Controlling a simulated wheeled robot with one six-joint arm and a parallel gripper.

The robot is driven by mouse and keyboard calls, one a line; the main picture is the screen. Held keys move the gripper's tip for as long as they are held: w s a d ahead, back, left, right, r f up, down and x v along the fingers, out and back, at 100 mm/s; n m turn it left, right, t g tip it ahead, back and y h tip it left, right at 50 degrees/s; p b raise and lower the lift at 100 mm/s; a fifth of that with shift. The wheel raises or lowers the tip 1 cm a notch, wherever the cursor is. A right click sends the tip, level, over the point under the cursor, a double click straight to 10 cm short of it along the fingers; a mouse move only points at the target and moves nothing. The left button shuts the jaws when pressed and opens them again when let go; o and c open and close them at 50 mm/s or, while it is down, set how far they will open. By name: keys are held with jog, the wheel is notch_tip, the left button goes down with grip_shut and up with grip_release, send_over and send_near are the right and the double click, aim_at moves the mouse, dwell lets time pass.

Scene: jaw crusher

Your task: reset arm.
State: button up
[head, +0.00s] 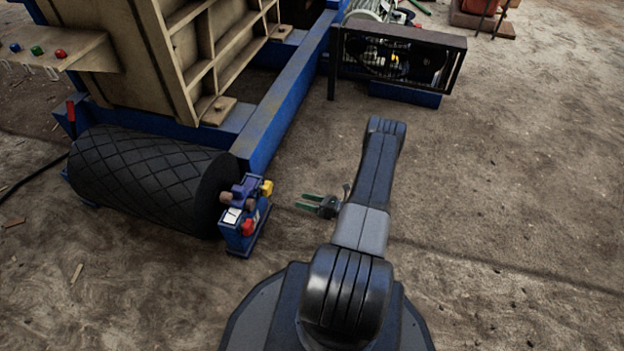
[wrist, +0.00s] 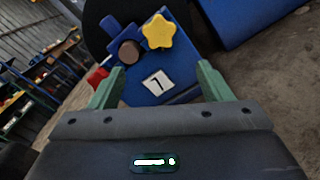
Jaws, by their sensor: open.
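My gripper (head: 308,202) is at the lower middle of the head view, beside my arm, with its green fingers toward the left. In the wrist view my gripper (wrist: 158,88) shows two green fingers spread apart with nothing held between them. In front of it stands a blue control box (head: 241,228) with a yellow star knob, a red knob, a brown round knob and a white label. In the wrist view the blue box (wrist: 178,97) shows its yellow star knob (wrist: 158,31), brown knob (wrist: 130,52) and a label reading 1. The fingers look apart from the box.
A caged belt drive (head: 395,58) stands at the back. A panel with coloured buttons (head: 45,50) is at upper left. The ground to the right is open.

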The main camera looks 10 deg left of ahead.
aim_at(269, 191)
jog(key=shift+a, duration=0.1)
jog(key=a+b, duration=0.1)
jog(key=a, duration=0.3)
jog(key=a+b, duration=0.1)
jog(key=a, duration=0.4)
jog(key=w+a+b, duration=0.1)
jog(key=a+b, duration=0.1)
jog(key=a, duration=0.2)
jog(key=shift+a, duration=0.3)
